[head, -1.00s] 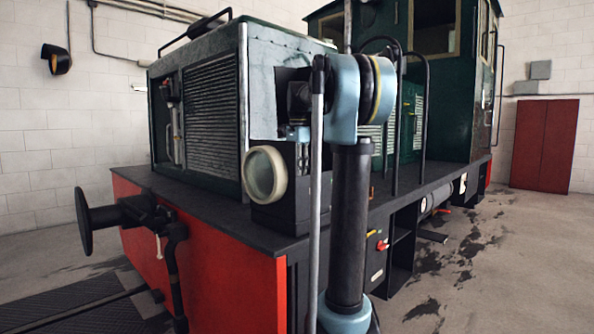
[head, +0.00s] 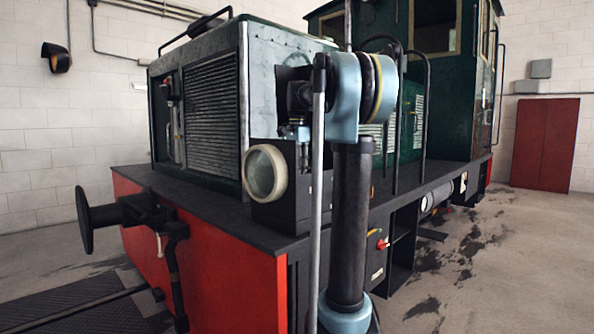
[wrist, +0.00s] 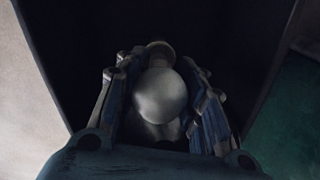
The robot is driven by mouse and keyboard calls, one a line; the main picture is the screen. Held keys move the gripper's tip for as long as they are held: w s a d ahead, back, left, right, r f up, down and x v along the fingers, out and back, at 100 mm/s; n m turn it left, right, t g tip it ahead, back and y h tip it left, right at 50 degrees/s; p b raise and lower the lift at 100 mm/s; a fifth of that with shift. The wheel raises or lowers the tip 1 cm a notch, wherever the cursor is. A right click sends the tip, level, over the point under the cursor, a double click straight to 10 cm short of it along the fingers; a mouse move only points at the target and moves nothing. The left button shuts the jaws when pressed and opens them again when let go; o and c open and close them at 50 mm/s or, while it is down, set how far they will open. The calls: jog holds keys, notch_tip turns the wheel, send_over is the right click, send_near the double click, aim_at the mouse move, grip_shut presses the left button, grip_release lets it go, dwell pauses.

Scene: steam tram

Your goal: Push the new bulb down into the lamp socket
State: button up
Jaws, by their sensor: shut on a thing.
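The lamp (head: 280,205) is a black box with a round, pale-rimmed glass front, standing on the deck at the vehicle's corner. My gripper (head: 303,135) points down at the open top of the lamp in the head view. In the wrist view my gripper (wrist: 165,100) is shut on the bulb (wrist: 159,97), a pale round globe between its two fingers. The dark inside of the box surrounds them. A small round grey part (wrist: 159,50) shows just beyond the bulb; I cannot tell whether it is the socket. The bulb's base and its contact with the socket are hidden.
The green hood (head: 205,115) stands close behind the lamp. A grey upright pole (head: 317,200) stands in front of the lamp's right side. Black handrails (head: 426,110) rise farther back along the deck. Floor on the right is clear.

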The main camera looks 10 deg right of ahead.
jog(key=shift+f, duration=1.9)
dwell(1.2)
jog(key=o, duration=1.7)
jog(key=shift+c, duration=0.2)
jog(key=shift+r, duration=0.1)
jog(key=shift+r, duration=2.9)
jog(key=shift+d, duration=0.1)
